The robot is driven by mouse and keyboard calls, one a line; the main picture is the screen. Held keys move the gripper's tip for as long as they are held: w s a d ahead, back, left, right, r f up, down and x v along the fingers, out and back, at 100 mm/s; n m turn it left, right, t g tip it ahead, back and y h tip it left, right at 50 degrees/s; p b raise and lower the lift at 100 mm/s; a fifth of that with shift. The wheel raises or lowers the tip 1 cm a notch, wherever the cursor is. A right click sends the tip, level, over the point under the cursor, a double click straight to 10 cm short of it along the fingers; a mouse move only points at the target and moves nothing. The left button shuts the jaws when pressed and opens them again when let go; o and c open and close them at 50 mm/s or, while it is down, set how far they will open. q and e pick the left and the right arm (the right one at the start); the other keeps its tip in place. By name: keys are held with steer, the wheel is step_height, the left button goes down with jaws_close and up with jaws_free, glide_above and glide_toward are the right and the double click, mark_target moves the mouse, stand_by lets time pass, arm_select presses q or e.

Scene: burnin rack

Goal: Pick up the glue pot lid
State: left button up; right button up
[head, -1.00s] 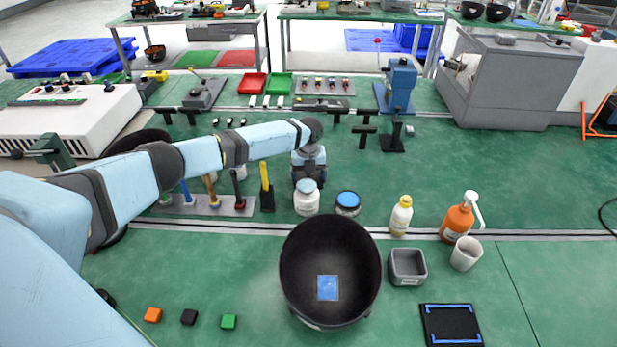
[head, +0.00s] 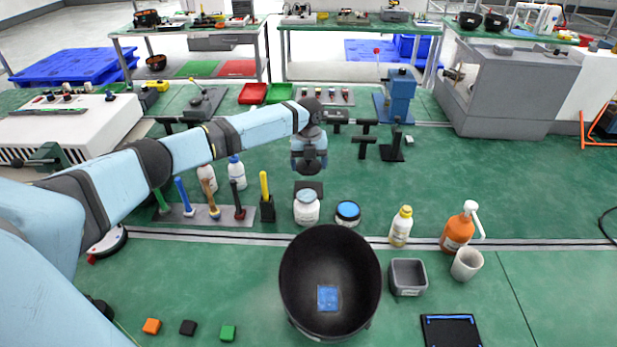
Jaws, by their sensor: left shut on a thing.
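My left gripper (head: 309,168) is above and behind a white jar (head: 306,209) near the middle of the bench. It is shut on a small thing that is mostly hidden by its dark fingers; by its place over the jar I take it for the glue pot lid. The jar stands upright and its pale top shows clear of the gripper. A dark patch lies on the bench just behind the jar. A blue-topped pot (head: 348,212) stands to the right of the jar. My right gripper is not in view.
A black bowl (head: 290,285) with a blue piece inside is in front. A tool rack (head: 190,216) is left of the jar.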

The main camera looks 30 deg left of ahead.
arm_select(q)
step_height(320, 180, up, 11)
steer(key=shift+f, duration=0.2)
steer(key=shift+d+r, duration=0.15)
steer(key=s+d+f+p, duration=0.1)
steer(key=d+f+p, duration=0.4)
steer(key=d, duration=0.4)
steer(key=n+p, duration=0.1)
steer(key=p, duration=0.1)
glide_above(349, 211)
step_height(349, 211, down, 3)
steer(key=shift+d+f+n+b, duration=0.1)
steer(key=shift+f+n+b, duration=0.2)
steer(key=shift+b, duration=0.05)
step_height(349, 211, down, 5)
steer(key=b, duration=0.5)
steer(key=shift+r, duration=0.2)
steer(key=shift+f, duration=0.8)
